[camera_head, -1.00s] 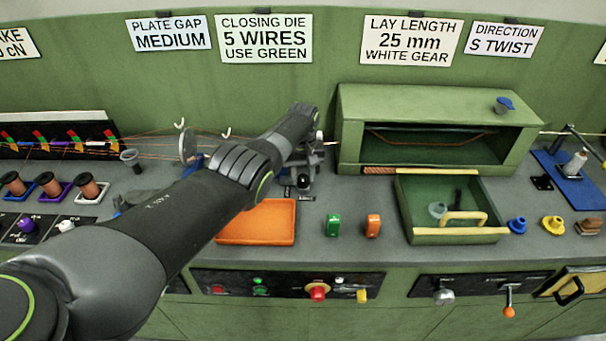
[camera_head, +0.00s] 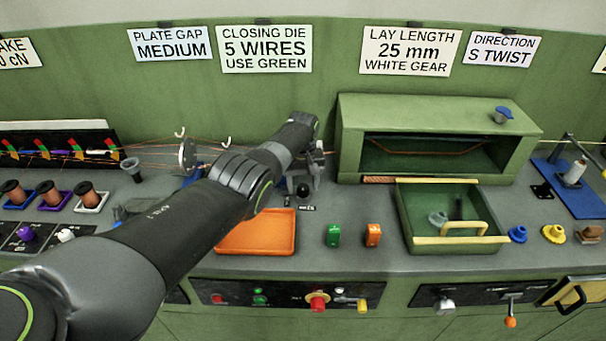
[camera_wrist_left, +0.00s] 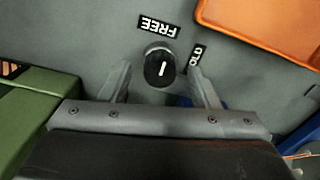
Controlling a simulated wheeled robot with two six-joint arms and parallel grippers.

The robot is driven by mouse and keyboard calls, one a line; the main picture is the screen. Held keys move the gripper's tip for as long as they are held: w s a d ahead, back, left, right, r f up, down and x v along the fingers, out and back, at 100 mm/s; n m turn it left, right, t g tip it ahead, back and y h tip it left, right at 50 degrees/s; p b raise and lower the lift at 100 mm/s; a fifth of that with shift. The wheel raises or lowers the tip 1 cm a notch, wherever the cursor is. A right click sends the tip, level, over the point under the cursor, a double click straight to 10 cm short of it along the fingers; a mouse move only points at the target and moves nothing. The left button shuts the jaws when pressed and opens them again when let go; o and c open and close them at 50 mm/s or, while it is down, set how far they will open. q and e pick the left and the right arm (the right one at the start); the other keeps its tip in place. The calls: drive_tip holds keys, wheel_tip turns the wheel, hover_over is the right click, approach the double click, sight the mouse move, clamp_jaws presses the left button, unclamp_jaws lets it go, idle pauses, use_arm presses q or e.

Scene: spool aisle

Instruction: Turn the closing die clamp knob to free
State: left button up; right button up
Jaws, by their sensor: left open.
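The closing die clamp knob (camera_wrist_left: 160,68) is a round black knob with a white pointer line. In the left wrist view its line points toward the FREE label (camera_wrist_left: 158,26), tilted slightly toward the second, partly hidden label (camera_wrist_left: 195,56). My left gripper (camera_wrist_left: 158,74) is open, with one finger on each side of the knob. I cannot tell whether either finger touches it. In the head view the knob (camera_head: 303,190) shows small below my left wrist, and my forearm hides part of the area around it. My right gripper is not in view.
An orange tray (camera_head: 256,250) lies just in front of the knob. Green (camera_head: 333,235) and orange (camera_head: 373,235) blocks stand to its right. A green housing (camera_head: 350,150) rises at the right, with an open drawer (camera_head: 407,222) before it. Wires run behind my arm.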

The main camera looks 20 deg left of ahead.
sight(303, 187)
use_arm(q)
wheel_tip(303, 187, up, 6)
drive_tip(key=p, duration=0.2)
drive_tip(key=shift+p, duration=0.3)
wheel_tip(303, 187, up, 11)
drive_tip(key=b, duration=0.1)
drive_tip(key=shift+r+b, duration=0.2)
drive_tip(key=shift+b, duration=0.1)
